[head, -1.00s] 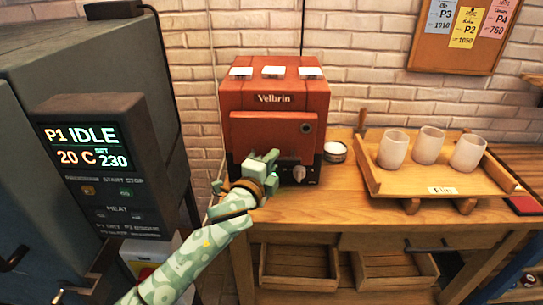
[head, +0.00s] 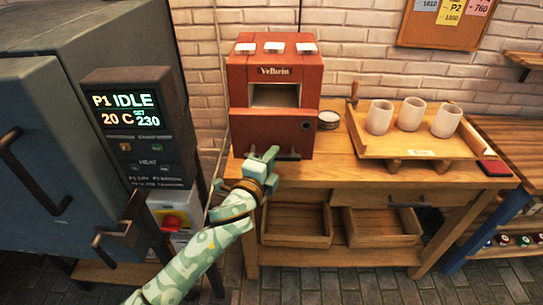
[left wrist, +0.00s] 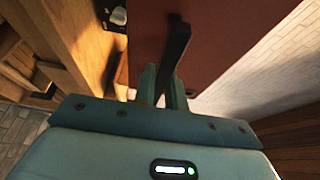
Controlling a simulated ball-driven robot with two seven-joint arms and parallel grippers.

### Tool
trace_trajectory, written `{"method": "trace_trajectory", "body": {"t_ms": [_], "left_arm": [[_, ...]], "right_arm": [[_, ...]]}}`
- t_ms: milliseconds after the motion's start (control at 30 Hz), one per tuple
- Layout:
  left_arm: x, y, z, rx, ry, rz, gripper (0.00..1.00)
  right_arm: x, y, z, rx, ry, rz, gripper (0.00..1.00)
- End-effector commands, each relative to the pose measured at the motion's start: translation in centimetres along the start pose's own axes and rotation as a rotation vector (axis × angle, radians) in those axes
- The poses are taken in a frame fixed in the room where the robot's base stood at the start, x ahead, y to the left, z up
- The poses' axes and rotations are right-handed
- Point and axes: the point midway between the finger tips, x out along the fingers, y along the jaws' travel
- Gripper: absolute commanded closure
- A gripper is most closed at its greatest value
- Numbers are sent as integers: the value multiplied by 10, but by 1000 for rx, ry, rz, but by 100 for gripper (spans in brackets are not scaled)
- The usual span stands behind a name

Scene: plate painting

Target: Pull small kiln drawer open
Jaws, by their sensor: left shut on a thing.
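The small red kiln (head: 240,80), labelled Velbrin, stands on the wooden bench against the brick wall. Its red drawer front (head: 270,128) stands out from the body, and a pale opening (head: 275,95) shows above and behind it. My left gripper (head: 272,156) is at the lower edge of the drawer front, shut on its dark handle (head: 292,156). In the left wrist view the fingers (left wrist: 164,88) close around the black handle bar (left wrist: 178,45), with the red front behind it. The drawer's inner floor is mostly hidden. My right gripper is not in view.
A large grey kiln (head: 50,110) with a control box (head: 135,125) stands close on the left. To the right are a small round white item (head: 328,120) and a wooden tray (head: 440,152) with three pale cups (head: 410,114). Open wooden boxes (head: 295,225) sit below.

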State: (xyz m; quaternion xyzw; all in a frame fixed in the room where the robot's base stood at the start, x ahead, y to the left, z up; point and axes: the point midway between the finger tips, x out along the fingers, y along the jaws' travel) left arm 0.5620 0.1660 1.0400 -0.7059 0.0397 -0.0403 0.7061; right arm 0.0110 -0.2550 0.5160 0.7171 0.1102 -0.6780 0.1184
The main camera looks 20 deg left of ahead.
Motion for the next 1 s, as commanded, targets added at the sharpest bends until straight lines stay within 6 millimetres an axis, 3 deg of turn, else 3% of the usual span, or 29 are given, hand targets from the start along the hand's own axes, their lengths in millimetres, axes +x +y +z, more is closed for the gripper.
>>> {"method": "trace_trajectory", "body": {"t_ms": [67, 100, 167, 433, 567, 667, 1000], "left_arm": [[0, 2, 0, 0, -1, 3, 100], [0, 2, 0, 0, -1, 3, 79], [0, 1, 0, 0, -1, 3, 65], [0, 1, 0, 0, 0, 2, 65], [-10, 0, 0, 0, 0, 2, 65], [-29, 0, 0, -1, 0, 3, 65], [-120, 2, 0, -2, -1, 7, 65]], "right_arm": [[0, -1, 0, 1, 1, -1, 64], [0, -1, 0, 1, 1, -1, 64], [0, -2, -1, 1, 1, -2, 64], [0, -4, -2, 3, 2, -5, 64], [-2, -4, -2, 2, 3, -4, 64], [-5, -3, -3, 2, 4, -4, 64], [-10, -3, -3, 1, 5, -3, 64]]}}
